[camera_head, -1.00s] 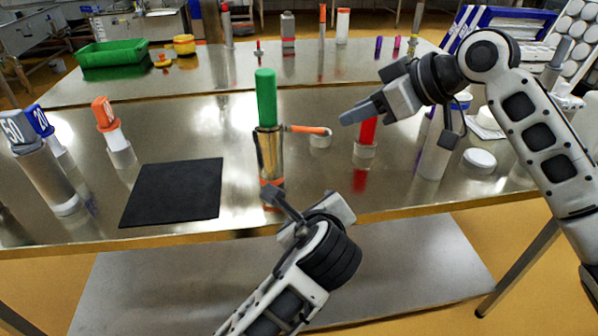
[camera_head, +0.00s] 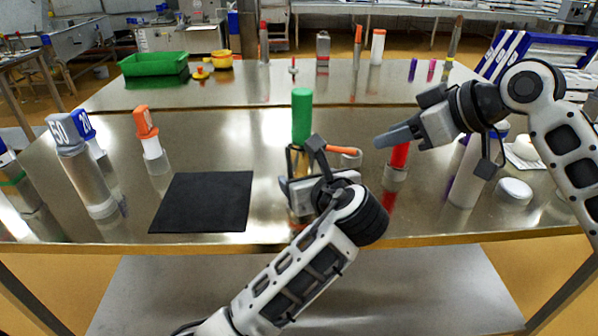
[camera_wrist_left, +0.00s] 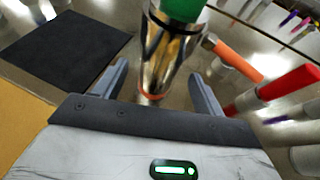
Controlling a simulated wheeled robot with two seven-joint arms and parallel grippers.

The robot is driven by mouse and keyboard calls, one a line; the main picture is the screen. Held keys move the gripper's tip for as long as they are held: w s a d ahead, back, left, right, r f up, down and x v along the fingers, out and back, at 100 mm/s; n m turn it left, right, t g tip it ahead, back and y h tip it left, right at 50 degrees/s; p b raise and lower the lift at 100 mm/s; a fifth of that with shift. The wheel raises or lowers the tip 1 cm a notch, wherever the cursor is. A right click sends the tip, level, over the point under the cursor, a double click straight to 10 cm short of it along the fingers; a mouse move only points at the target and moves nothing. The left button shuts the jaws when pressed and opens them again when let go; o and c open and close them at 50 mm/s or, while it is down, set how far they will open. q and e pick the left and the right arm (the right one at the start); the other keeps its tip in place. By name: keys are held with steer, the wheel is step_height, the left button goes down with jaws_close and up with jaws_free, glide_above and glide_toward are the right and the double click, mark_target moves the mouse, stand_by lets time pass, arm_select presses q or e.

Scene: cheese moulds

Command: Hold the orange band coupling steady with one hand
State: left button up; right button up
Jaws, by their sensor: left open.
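A shiny metal cylinder with an orange band (camera_wrist_left: 150,97) round its foot stands upright in the left wrist view, with a green top. In the head view its green top (camera_head: 302,117) shows, while its lower part and band are hidden behind my left gripper (camera_head: 300,178). In the left wrist view my left gripper (camera_wrist_left: 158,76) is open, with one finger on each side of the cylinder's lower part and gaps visible. My right gripper (camera_head: 392,138) hangs beside a red-topped piece (camera_head: 399,156); I cannot tell its opening.
An orange-handled piece (camera_head: 343,150) sits close to the right of the cylinder. A black mat (camera_head: 202,200) lies to the left. Bottles with orange (camera_head: 145,122) and blue tops stand further left. A white puck (camera_head: 514,191) lies at right. A green bin (camera_head: 153,65) stands far back.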

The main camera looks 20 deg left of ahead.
arm_select(q)
steer(key=x, duration=0.6)
